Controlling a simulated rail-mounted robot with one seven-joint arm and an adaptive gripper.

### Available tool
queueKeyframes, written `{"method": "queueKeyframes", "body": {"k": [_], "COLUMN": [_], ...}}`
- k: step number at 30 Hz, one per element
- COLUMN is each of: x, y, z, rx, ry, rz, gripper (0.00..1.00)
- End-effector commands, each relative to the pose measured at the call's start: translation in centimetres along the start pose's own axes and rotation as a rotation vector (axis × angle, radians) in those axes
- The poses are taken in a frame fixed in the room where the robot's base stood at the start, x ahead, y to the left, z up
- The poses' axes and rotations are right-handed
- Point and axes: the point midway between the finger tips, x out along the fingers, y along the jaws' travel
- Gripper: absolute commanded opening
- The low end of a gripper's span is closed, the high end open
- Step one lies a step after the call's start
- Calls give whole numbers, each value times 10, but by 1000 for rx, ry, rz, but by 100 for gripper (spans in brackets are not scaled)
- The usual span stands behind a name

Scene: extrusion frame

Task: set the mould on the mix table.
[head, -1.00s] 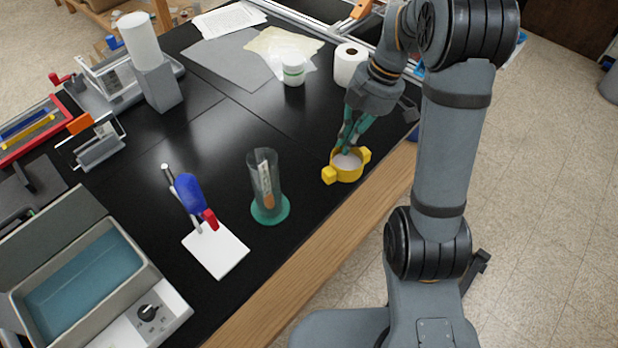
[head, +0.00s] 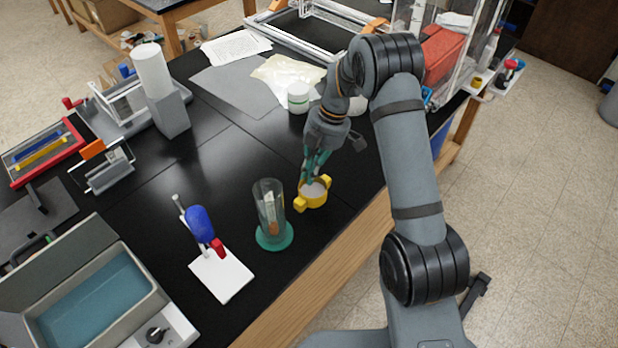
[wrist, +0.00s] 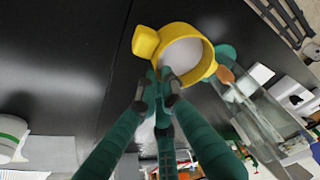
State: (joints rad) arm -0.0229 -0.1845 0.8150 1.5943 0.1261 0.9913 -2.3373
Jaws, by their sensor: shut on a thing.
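The mould, a yellow ring with two side lugs and a whitish inside, shows in the head view (head: 312,194) near the front edge of the black table (head: 225,165). It also shows in the wrist view (wrist: 183,45). My gripper (head: 314,178) is shut on the mould's near rim, with its green fingers pinching the rim in the wrist view (wrist: 164,90). I cannot tell whether the mould touches the tabletop or hangs just above it. No surface is labelled, so I cannot tell which is the mix table.
A clear cylinder on a green base (head: 271,213) stands close left of the mould. A white plate stand with a blue and red tool (head: 222,274) is further left. A white jar (head: 298,97) stands behind. An aluminium extrusion frame (head: 300,40) is at the back.

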Motion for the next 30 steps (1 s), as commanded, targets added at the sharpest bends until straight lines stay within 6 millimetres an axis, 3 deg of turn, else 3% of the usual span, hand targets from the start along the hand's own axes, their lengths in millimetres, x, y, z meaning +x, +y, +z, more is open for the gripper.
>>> {"method": "queueKeyframes", "body": {"k": [12, 26, 27, 30], "x": [38, 45, 44, 44], "y": [3, 3, 3, 3], "z": [10, 13, 12, 12], "rx": [2, 1, 1, 1], "ry": [1, 0, 0, 0], "rz": [-1, 1, 0, 0], "gripper": [0, 0, 8, 14]}}
